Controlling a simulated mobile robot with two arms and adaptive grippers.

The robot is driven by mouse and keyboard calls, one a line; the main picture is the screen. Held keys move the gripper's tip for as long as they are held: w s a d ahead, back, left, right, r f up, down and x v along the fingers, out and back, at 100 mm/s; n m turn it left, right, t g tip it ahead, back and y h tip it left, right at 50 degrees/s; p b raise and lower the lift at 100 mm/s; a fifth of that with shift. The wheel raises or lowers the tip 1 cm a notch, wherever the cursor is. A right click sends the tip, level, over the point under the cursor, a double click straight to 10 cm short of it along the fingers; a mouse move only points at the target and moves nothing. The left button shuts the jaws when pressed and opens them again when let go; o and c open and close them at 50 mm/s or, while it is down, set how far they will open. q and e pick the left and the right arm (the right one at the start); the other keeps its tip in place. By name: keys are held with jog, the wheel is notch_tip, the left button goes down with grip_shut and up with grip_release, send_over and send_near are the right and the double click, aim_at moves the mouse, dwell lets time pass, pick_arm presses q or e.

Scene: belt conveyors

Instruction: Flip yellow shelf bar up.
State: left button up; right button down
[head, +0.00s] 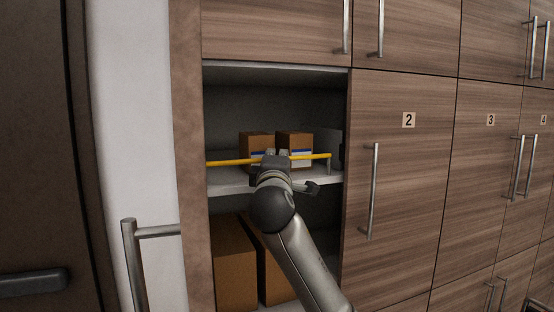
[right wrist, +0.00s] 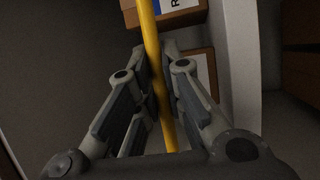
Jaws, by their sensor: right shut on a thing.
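The yellow shelf bar (head: 230,162) runs across the front of the open shelf in the head view, just above the shelf board (head: 225,182). It is close to level. My right gripper (head: 277,157) is at the middle of the bar and shut on it. In the right wrist view the bar (right wrist: 150,45) passes between the fingers of the right gripper (right wrist: 158,85). The gripper hides a short part of the bar in the head view. My left gripper is not in view.
Two small boxes (head: 257,139) (head: 294,140) stand on the shelf behind the bar. Larger brown boxes (head: 233,265) stand in the lower compartment. Closed wooden doors with metal handles (head: 372,190) are on the right. A metal handle (head: 130,255) projects at the lower left.

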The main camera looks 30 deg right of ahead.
jog(key=c, duration=1.8)
grip_release()
jog(key=shift+w, duration=0.1)
jog(key=v, duration=1.2)
